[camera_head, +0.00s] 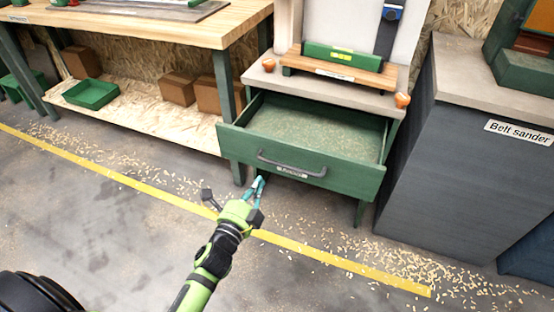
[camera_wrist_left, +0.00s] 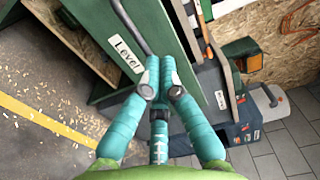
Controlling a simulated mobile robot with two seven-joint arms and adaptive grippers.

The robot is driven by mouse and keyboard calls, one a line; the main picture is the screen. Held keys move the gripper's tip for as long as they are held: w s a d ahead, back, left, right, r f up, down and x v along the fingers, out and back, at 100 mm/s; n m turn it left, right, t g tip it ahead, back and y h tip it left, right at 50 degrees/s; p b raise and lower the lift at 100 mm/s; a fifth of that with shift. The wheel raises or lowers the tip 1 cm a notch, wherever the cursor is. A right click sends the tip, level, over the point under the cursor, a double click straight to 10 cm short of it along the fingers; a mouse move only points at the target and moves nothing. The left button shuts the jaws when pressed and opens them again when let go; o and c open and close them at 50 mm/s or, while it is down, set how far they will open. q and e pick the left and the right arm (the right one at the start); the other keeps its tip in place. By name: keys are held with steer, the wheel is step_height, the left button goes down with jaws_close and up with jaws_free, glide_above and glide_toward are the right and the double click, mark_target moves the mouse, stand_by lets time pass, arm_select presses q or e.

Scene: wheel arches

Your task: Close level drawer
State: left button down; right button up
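The green level drawer (camera_head: 235,143) is pulled out from its small stand, and its inside looks empty. Its dark bar handle (camera_head: 290,168) runs across the front above a small label. In the left wrist view the drawer front (camera_wrist_left: 105,20) shows at the upper left with a "Level" label (camera_wrist_left: 125,47). My left gripper (camera_head: 260,183) is in front of and below the drawer front, near its lower left part. Its teal fingertips (camera_wrist_left: 160,70) are together with nothing seen between them. I cannot tell whether they touch the drawer. My right gripper is out of view.
A green level (camera_head: 342,58) lies on a wooden block on the stand top, between two orange knobs. A workbench (camera_head: 150,25) with boxes and a green tray (camera_head: 91,94) stands left. A grey belt sander cabinet (camera_head: 450,150) stands right. The floor in front is open, with shavings.

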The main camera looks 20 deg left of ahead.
mark_target(281, 145)
arm_select(q)
steer(key=w, duration=1.2)
steer(key=shift+w+d+b, duration=0.15)
steer(key=shift+d+b, duration=0.05)
steer(key=shift+b, duration=0.2)
steer(key=shift+w, duration=0.7)
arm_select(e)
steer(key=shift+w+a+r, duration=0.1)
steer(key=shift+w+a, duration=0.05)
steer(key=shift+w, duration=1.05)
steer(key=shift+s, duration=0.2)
